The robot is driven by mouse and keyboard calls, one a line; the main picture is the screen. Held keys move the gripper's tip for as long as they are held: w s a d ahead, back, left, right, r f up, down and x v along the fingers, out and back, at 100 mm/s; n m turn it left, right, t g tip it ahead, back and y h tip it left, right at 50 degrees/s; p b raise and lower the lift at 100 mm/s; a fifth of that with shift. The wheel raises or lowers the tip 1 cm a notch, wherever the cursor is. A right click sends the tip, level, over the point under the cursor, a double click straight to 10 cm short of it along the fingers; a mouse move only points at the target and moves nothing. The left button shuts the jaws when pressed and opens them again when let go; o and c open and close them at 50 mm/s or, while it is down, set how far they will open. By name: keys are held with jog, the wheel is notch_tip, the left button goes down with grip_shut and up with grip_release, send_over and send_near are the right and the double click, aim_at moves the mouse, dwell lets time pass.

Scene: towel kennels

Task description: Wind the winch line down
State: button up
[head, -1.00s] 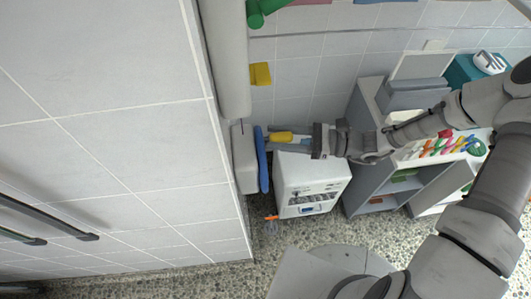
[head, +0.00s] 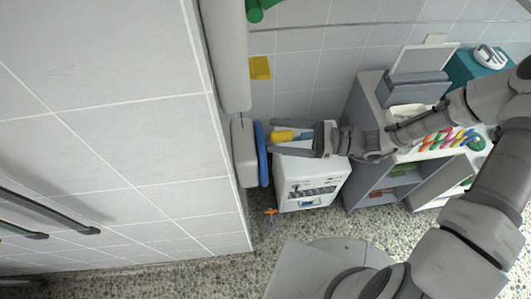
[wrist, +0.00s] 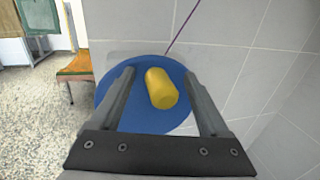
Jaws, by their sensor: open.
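The winch has a blue wheel (head: 262,165) on a grey housing (head: 243,155) at the tiled wall's corner. A yellow crank handle (head: 282,136) sticks out from the wheel towards my gripper (head: 275,138). The gripper is open, its fingers on either side of the handle. In the wrist view the handle (wrist: 161,90) lies between the spread fingers (wrist: 159,76), with gaps on both sides, in front of the blue wheel (wrist: 140,118). A thin dark line (wrist: 184,25) rises above the wheel. Its far end is not seen.
A white machine (head: 312,188) stands just below my gripper. A grey cabinet (head: 375,182) with an open front is to its right. A small orange item (head: 271,211) is beside the machine's base. A yellow piece (head: 260,68) hangs on the back wall. The speckled floor in front is clear.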

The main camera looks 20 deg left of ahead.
jog(key=w+d, duration=0.4)
jog(key=d, duration=0.3)
jog(key=shift+w+d, duration=0.25)
jog(key=shift+w, duration=0.05)
dwell(0.3)
jog(key=s+d+r+n+t+h+b, duration=0.1)
jog(key=s+d+r+n+t+h, duration=0.4)
jog(key=r, duration=0.6)
jog(key=s+d+r+n+t+h+b, duration=0.1)
jog(key=s+d+r+n+t+h, duration=0.4)
jog(key=d+r+n+h, duration=0.4)
jog(key=d+r+h, duration=0.1)
jog(key=d+h, duration=0.2)
jog(key=d, duration=0.2)
jog(key=shift+s+d+r+n+t, duration=0.2)
jog(key=shift+s+r+n+t, duration=0.1)
jog(key=shift+r+t, duration=0.1)
